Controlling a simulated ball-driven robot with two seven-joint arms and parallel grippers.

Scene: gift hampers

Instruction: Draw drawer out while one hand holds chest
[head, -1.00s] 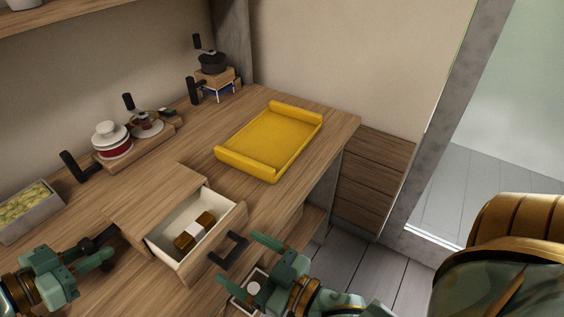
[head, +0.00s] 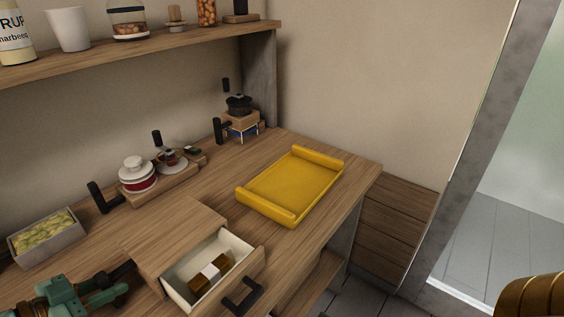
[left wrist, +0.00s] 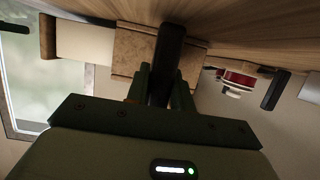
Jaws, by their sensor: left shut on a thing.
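The wooden chest (head: 172,238) stands on the worktop, lower left in the head view. Its drawer (head: 222,287) is drawn out toward the front right, with a black handle (head: 243,297) on its front. A brown item with a white label (head: 211,272) lies inside the pale drawer. My left gripper (head: 120,284) is at the chest's left side, shut on its dark side handle (left wrist: 166,62), which shows between the fingers in the left wrist view.
A yellow tray (head: 292,186) lies empty on the worktop right of the chest. Behind are a wooden board (head: 160,190) with red-and-white jars, a grey bin (head: 48,240), and a small stand with a dark pot (head: 240,108). A shelf (head: 130,52) runs above.

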